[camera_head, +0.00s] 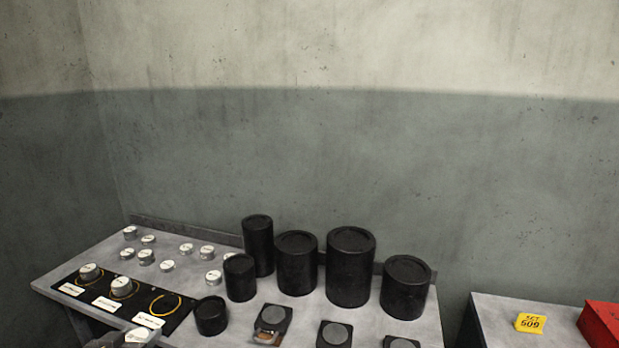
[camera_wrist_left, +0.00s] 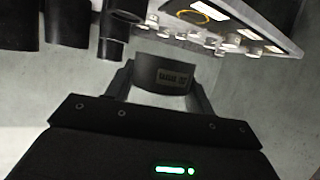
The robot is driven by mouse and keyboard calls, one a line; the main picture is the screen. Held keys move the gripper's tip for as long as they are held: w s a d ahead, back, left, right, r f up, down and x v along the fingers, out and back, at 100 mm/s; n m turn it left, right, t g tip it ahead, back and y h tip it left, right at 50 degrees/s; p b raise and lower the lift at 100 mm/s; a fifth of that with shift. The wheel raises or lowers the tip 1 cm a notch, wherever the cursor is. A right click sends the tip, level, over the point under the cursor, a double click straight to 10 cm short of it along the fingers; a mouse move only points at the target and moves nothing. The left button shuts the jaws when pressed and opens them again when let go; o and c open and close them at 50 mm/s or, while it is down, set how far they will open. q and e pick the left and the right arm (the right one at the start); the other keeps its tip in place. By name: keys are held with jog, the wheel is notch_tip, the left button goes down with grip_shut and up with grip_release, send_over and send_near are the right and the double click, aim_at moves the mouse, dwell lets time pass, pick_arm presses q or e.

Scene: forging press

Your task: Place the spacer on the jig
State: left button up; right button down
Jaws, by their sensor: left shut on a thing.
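The jig is a black plate (camera_head: 137,312) at the left of the bench, with a row of yellow rings and white labels. Silver spacers stand on its left ring (camera_head: 90,271) and middle ring (camera_head: 121,286). The right ring (camera_head: 167,304) is bare. My left gripper (camera_wrist_left: 163,80) is shut on a spacer (camera_wrist_left: 164,73), whose dark side carries a small label in the left wrist view. In the head view the held spacer's pale top (camera_head: 137,335) shows at the bottom edge, in front of the jig and apart from the bare ring. My right gripper is not in view.
Several loose silver spacers (camera_head: 146,256) stand behind the jig. Several black cylinders (camera_head: 349,270) of different sizes fill the middle of the bench, with a small one (camera_head: 211,315) close right of the jig. A yellow sign (camera_head: 530,322) and red box (camera_head: 603,322) sit at right.

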pick_arm(q)
jog(key=w+a+f+n+g+y, duration=0.1)
jog(key=w+a+f+n+y, duration=0.15)
jog(key=w+a, duration=0.65)
jog(key=w+a+f+n+y, duration=0.2)
jog(key=w+a+f+y, duration=0.15)
jog(key=w+a, duration=0.55)
jog(key=s+a+n+g+y, duration=0.3)
jog(key=s+a+n+y, duration=0.15)
jog(key=s+a, duration=0.75)
jog(key=w+d+r+m+t+h, duration=0.1)
jog(key=w+d+r+m+h, duration=0.1)
jog(key=d, duration=0.6)
jog(key=w+d+r+m+t+h, duration=0.1)
jog(key=w+d+r+h, duration=0.15)
jog(key=d, duration=0.55)
jog(key=w+d+r+m+t+h, duration=0.1)
jog(key=d+r+m, duration=0.1)
jog(key=d, duration=0.6)
jog(key=s+d+r+m+h, duration=0.2)
jog(key=s+d+r, duration=0.1)
jog(key=d+r, duration=0.4)
jog(key=s+d+r+m+t+h, duration=0.1)
jog(key=s+d+r+m+h, duration=0.1)
jog(key=d+r, duration=0.5)
jog(key=s+d+h, duration=0.1)
jog(key=s+d, duration=0.1)
jog(key=d, duration=0.4)
jog(key=shift+s+d, duration=0.15)
jog(key=shift+d, duration=0.2)
